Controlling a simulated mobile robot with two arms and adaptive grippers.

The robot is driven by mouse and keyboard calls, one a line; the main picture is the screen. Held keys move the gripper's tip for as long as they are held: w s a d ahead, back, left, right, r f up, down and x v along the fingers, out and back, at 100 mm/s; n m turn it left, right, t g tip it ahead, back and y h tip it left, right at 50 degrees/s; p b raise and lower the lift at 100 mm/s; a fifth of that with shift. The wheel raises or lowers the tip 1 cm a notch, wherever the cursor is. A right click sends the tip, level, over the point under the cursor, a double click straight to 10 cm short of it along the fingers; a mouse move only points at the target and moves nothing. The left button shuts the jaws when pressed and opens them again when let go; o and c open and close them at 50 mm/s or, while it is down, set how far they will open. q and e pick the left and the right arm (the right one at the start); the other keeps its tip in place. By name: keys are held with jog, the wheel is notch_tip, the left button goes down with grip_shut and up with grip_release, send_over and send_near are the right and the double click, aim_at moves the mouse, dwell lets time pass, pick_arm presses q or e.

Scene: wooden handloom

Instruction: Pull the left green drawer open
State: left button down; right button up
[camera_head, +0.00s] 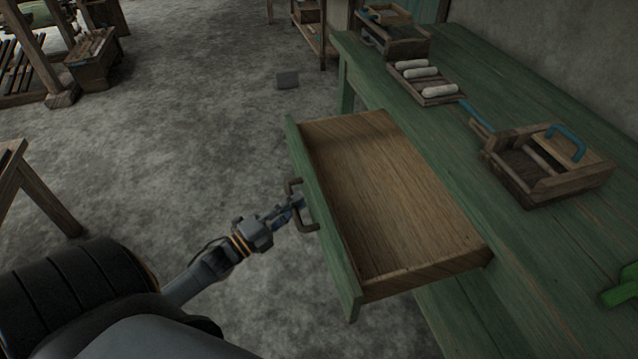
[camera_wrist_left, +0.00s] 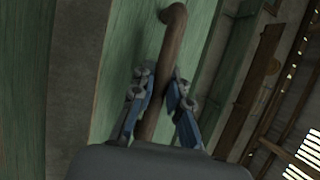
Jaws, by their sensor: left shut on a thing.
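The green drawer (camera_head: 323,226) stands far out from the green table in the head view. Its bare wooden inside (camera_head: 390,190) is empty. A dark curved handle (camera_head: 304,226) is on its front. My left gripper (camera_head: 298,203) is at this handle, shut on it. In the left wrist view the brown handle bar (camera_wrist_left: 172,60) runs between the two fingers of my left gripper (camera_wrist_left: 163,98), with the green drawer front (camera_wrist_left: 120,60) behind. My right gripper is not in view.
The green table (camera_head: 465,175) carries a wooden box with a blue handle (camera_head: 535,165), a tray of white rolls (camera_head: 427,85) and another box (camera_head: 395,38). A wooden frame (camera_head: 45,190) stands at the left. Grey floor (camera_head: 200,130) is open left of the drawer.

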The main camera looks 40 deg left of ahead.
pick_arm(q)
jog(key=shift+s+a+f, duration=0.1)
jog(key=shift+s+a, duration=0.65)
jog(key=shift+s, duration=0.3)
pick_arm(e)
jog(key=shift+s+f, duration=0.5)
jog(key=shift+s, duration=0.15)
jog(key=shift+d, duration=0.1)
pick_arm(q)
jog(key=c, duration=1.3)
grip_release()
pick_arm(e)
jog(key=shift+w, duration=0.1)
pick_arm(q)
jog(key=v, duration=1.2)
